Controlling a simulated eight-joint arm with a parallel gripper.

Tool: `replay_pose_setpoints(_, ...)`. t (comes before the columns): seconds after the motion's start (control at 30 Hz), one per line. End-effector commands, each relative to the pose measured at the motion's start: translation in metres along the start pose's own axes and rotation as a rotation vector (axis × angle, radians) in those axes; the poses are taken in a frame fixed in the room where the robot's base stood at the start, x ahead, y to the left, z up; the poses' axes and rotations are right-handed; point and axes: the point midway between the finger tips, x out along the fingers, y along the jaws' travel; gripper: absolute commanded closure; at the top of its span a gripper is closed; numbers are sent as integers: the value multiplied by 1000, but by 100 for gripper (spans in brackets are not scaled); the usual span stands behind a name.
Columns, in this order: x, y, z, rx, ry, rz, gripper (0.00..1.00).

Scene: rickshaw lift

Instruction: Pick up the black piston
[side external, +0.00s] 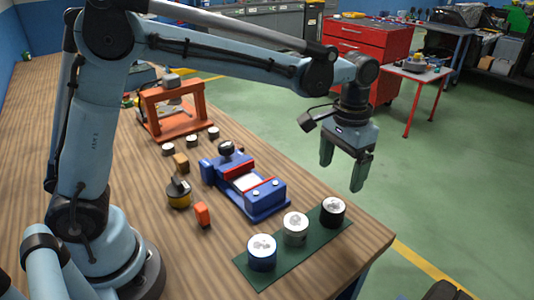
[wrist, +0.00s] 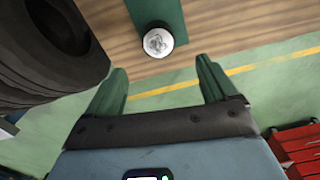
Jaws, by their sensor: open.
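The black piston (side external: 333,213) stands upright with a pale metallic top at the right end of a green mat (side external: 277,262), near the table edge. A white piston (side external: 295,229) and a blue piston (side external: 262,253) stand on the same mat. My gripper (side external: 342,176) is open and empty, pointing down, above the level of the black piston. In the wrist view one piston (wrist: 158,41) shows its round top on the green mat, ahead of the open fingers (wrist: 162,70); it appears to be the black one, though its side colour is hard to make out.
A blue vise (side external: 262,197) with red strips stands behind the mat. An orange press frame (side external: 172,108), small pistons, a yellow-black part (side external: 179,193) and an orange block (side external: 202,214) are on the wooden table. A large black tyre (wrist: 50,45) fills the wrist view's left.

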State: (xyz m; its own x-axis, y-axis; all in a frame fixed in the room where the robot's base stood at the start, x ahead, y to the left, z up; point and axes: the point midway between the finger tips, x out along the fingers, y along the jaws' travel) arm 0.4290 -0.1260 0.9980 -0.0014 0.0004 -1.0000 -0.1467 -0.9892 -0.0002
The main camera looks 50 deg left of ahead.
Motion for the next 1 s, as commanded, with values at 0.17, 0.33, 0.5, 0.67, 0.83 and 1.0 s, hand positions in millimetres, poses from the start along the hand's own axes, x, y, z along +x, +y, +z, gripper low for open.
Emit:
replay_pose_setpoints(0.17,26,0,0,0,0,0,14)
replay_pose_setpoints(0.33,51,0,0,0,1,0,14)
replay_pose_setpoints(0.5,64,0,0,0,1,0,14)
replay_pose_setpoints(0.67,75,1,1,0,1,0,14)
replay_pose_setpoints(0.83,98,3,3,0,1,0,14)
replay_pose_setpoints(1.0,114,2,3,0,2,0,14)
